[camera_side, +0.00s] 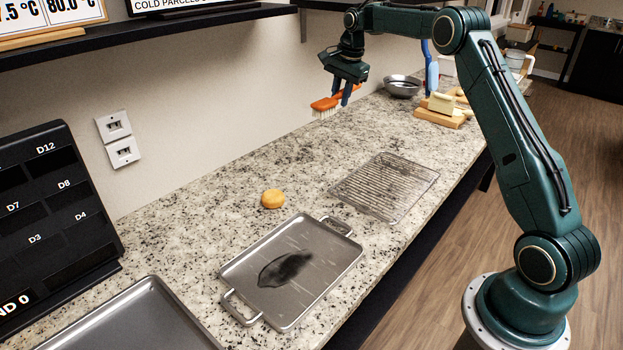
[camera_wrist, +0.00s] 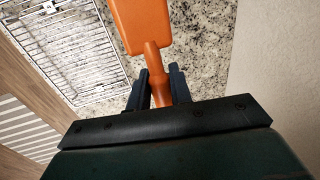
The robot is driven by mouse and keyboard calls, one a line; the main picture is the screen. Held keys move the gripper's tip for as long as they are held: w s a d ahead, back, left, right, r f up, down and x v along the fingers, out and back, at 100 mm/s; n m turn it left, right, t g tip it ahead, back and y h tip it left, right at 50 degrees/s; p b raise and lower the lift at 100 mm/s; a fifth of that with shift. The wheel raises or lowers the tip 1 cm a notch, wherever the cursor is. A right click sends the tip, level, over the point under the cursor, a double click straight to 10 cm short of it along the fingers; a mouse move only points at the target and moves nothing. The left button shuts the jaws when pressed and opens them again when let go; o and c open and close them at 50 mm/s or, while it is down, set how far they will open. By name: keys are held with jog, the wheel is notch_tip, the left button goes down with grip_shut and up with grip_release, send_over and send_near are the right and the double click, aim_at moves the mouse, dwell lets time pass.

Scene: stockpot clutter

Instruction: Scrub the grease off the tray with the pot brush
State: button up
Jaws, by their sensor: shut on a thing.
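The orange pot brush (camera_side: 325,105) is in my gripper (camera_side: 347,95), held in the air above the counter with its pale bristles facing down. In the wrist view the brush (camera_wrist: 143,22) points away from my gripper (camera_wrist: 159,82), whose dark fingers are shut on its handle. The metal tray (camera_side: 318,286) with two handles lies on the counter at the front middle. A dark grease smear (camera_side: 285,268) covers part of its middle. My gripper is well behind the tray and apart from it.
A wire rack (camera_side: 385,187) lies between the tray and the far counter. A yellow round thing (camera_side: 272,198) sits behind the tray. A steel bowl (camera_side: 402,86) and a wooden board (camera_side: 440,118) stand farther back. Another metal tray (camera_side: 135,318) is at front left. A shelf (camera_side: 150,30) overhangs the wall side.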

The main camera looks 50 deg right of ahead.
aim_at(323, 111)
jog(key=shift+a+f, duration=0.15)
jog(key=shift+a, duration=0.3)
jog(key=a+f+n, duration=0.1)
jog(key=a, duration=0.2)
jog(key=a+f, duration=0.1)
jog(key=a, duration=0.1)
jog(key=s+a+f+n, duration=0.1)
jog(key=a, duration=0.2)
jog(key=shift+s+a+n+y, duration=0.1)
jog(key=shift+a+n+y, duration=0.2)
jog(key=s+a+f+n, duration=0.3)
jog(key=s+a+f, duration=0.1)
jog(key=s+a, duration=0.4)
jog(key=s+a+f+n+y, duration=0.1)
jog(key=s+a+f+n, duration=0.2)
jog(key=s+a, duration=0.5)
jog(key=a+f, duration=0.1)
jog(key=a, duration=0.2)
jog(key=shift+f+g, duration=0.2)
jog(key=shift+g, duration=0.1)
jog(key=shift+f, duration=0.1)
